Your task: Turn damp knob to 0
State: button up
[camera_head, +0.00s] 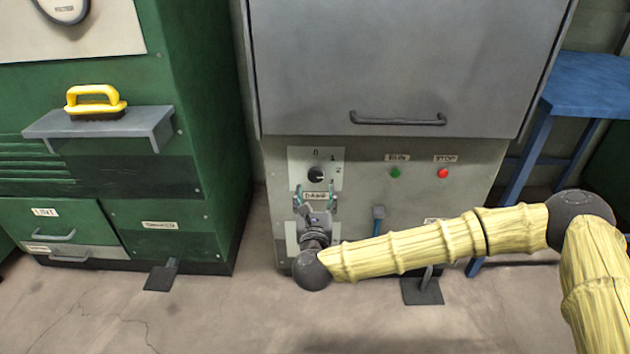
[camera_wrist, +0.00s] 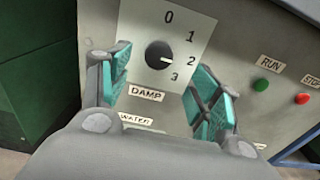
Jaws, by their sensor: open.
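The damp knob (camera_head: 317,174) is a small round black dial on a white plate with numbers, on the front of the grey machine. In the wrist view the knob (camera_wrist: 157,55) has a white pointer aimed right, roughly at the 2; the 0 is at the top. My gripper (camera_head: 315,192) is open and empty just below the knob in the head view. In the wrist view its two teal-padded fingers (camera_wrist: 160,80) are spread left and right of the knob, and neither appears to touch it. The DAMP label (camera_wrist: 146,93) shows between the fingers.
A green RUN button (camera_head: 395,173) and a red STOP button (camera_head: 443,173) are right of the knob. A green cabinet (camera_head: 205,120) with a shelf holding a yellow-handled brush (camera_head: 95,103) is at left. A blue table (camera_head: 590,85) is at right.

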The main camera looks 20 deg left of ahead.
aim_at(316, 176)
jog(key=b+x, duration=0.2)
jog(key=x, duration=0.6)
jog(key=shift+w+a, duration=0.1)
jog(key=shift+w, duration=0.2)
jog(key=shift+c, duration=0.5)
jog(key=c, duration=0.9)
